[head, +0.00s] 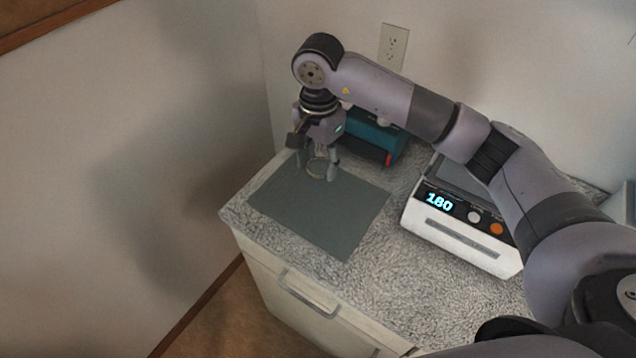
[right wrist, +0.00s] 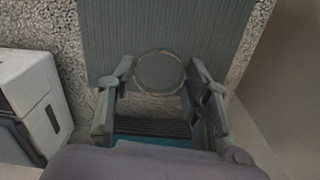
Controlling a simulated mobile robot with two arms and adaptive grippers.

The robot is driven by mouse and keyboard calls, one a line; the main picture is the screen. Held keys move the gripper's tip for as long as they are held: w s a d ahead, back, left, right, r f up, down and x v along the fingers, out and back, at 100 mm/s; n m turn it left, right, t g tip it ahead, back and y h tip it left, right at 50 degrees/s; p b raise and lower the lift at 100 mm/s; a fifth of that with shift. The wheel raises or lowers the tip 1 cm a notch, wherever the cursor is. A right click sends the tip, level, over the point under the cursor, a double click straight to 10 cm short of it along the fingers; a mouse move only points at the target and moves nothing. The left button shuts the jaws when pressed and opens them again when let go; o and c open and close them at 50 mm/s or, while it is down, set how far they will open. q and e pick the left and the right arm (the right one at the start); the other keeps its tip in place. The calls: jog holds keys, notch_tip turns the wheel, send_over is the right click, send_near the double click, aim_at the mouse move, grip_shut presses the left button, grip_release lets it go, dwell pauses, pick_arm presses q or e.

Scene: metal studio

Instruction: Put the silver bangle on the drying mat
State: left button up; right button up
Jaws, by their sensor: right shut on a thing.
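The silver bangle (head: 316,178) is a thin ring between the fingertips of my right gripper (head: 318,174), over the back part of the drying mat. In the right wrist view the bangle (right wrist: 160,51) shows as a round hoop between the two fingers of the gripper (right wrist: 160,76), which is shut on it. The drying mat (head: 320,215) is a flat grey-green ribbed sheet on the counter, and it also fills the top of the right wrist view (right wrist: 205,22). I cannot tell whether the bangle touches the mat. My left gripper is not in view.
A teal box (head: 375,132) with a red part stands behind the mat, close to my right gripper. A white scale (head: 462,238) reading 180 stands to the right. The speckled counter (head: 400,300) is clear at the front, above a drawer.

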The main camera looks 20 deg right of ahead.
jog(key=p, duration=0.1)
send_over(318, 198)
notch_tip(318, 198, down, 5)
jog(key=shift+r, duration=0.1)
jog(key=shift+f, duration=0.2)
notch_tip(318, 198, down, 4)
jog(key=shift+p, duration=0.6)
jog(key=shift+f, duration=0.3)
jog(key=o, duration=1.2)
jog(key=shift+c, duration=0.2)
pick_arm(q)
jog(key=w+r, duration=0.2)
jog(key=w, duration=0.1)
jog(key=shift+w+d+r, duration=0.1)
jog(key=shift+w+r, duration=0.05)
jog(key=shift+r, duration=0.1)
